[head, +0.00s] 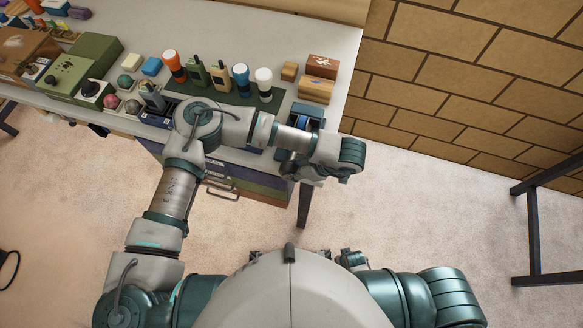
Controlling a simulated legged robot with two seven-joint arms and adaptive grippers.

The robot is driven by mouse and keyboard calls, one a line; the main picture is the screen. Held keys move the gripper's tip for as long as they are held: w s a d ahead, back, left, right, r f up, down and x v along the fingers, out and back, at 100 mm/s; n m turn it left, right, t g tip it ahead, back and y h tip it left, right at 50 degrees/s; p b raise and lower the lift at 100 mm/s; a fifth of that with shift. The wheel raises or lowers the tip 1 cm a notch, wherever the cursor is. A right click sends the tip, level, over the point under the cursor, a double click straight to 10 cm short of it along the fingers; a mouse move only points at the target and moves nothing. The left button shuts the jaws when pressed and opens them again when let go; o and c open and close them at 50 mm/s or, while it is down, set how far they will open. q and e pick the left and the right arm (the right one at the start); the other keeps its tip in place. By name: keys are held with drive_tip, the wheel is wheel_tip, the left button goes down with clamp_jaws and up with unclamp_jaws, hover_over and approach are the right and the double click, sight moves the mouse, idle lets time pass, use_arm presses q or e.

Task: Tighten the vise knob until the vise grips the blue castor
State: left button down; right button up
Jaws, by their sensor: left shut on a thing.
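The vise (314,110) is a teal block at the front right edge of the grey table. The blue castor (303,121) shows as a small blue piece between its jaws; whether the jaws touch it cannot be told. My left arm reaches across from the left, and its wrist hangs just in front of the vise. My left gripper (287,160) is at the vise's front, below the table top, shut on the vise knob. The knob itself is hidden by the gripper and wrist. My right gripper does not show; only my right upper arm is at the bottom right.
Torches and radios stand on a dark green mat (223,107) left of the vise. Wooden boxes (317,89) stand behind it. A green case (65,74) is farther left. A drawer unit (249,188) stands under the table (273,45). The floor to the right is clear up to a dark metal frame (533,235).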

use_arm(q)
drive_tip(key=shift+f, duration=0.15)
idle(0.3)
drive_tip(key=c, duration=0.8)
unclamp_jaws()
drive_tip(key=shift+d, duration=0.2)
drive_tip(key=shift+d+r, duration=0.15)
drive_tip(key=shift+r, duration=0.15)
drive_tip(key=v, duration=1.1)
drive_tip(key=shift+s+d, duration=0.1)
drive_tip(key=shift+d, duration=0.25)
drive_tip(key=shift+a, duration=0.15)
